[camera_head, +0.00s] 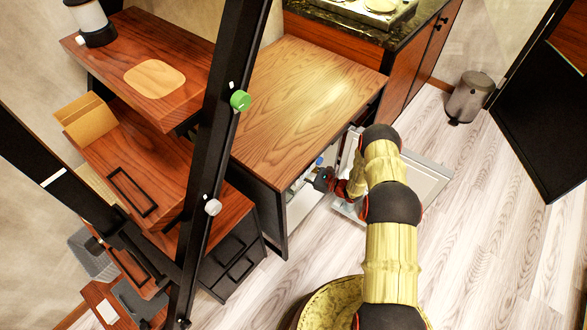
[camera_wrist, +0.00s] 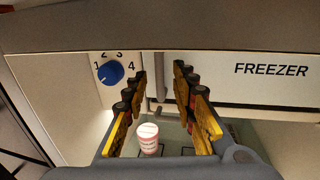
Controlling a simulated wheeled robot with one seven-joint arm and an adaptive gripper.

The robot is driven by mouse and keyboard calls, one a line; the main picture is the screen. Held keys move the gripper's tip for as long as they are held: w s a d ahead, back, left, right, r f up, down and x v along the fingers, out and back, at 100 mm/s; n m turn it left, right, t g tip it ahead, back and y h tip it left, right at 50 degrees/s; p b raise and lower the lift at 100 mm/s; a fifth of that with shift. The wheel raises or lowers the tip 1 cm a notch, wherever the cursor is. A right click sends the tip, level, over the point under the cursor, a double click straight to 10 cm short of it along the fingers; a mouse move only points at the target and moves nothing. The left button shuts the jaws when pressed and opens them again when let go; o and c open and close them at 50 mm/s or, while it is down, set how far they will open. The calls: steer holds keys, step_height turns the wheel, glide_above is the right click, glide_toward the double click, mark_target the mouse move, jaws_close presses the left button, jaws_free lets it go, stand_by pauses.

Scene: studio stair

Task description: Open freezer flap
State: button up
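The freezer flap (camera_wrist: 265,80) is a white panel marked FREEZER at the upper right of the wrist view. It looks upright and shut, with a dark line along its lower edge. A short grey upright tab (camera_wrist: 160,85) shows at the panel's left end. My gripper (camera_wrist: 160,80) is open, with one finger on each side of the tab in the picture; I cannot tell whether either touches it. In the head view my gripper (camera_head: 322,180) reaches into the fridge under the wooden top, and the flap is hidden there.
A blue dial (camera_wrist: 110,72) sits left of the tab. A small pink and white tub (camera_wrist: 149,138) stands below, on a glass shelf. The fridge door (camera_head: 425,180) stands open behind my arm. A wooden counter (camera_head: 305,95) is above, with a bin (camera_head: 469,98) at far right.

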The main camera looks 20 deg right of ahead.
steer(key=c, duration=0.4)
jaws_close()
stand_by(0.5)
